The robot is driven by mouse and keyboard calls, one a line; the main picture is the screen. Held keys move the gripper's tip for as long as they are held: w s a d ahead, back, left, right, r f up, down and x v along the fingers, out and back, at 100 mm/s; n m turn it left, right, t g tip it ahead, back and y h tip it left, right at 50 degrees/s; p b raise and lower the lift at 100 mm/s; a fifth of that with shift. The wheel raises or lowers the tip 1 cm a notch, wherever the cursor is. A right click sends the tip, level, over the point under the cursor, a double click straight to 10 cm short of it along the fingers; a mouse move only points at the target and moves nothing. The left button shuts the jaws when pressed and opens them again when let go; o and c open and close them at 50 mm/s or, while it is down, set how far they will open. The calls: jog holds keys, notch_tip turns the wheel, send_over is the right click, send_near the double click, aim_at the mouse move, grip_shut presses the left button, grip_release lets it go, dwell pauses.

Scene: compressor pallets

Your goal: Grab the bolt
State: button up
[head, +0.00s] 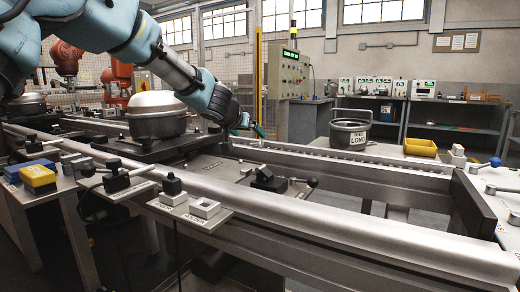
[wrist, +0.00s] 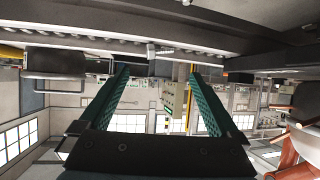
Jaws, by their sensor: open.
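I cannot clearly make out a bolt in either view. A dark bucket (head: 350,134) with a handle and a white label reading LONG stands on the right of the line in the head view; its contents are hidden. My gripper (head: 256,128) is left of the bucket and apart from it, above the far rail. In the wrist view, its two green fingers (wrist: 159,76) are spread wide with nothing between them. The wrist view is upside down, with the room's windows at the bottom.
A grey domed compressor (head: 156,115) sits on a dark pallet at left. A clamp with a lever (head: 268,180) is mid-line. A yellow tray (head: 420,147) lies right of the bucket. Yellow and blue boxes (head: 38,178) are at front left. The long near rail (head: 330,222) crosses the front.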

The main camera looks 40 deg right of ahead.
aim_at(255, 148)
jog(key=shift+x, duration=3.9)
grip_shut()
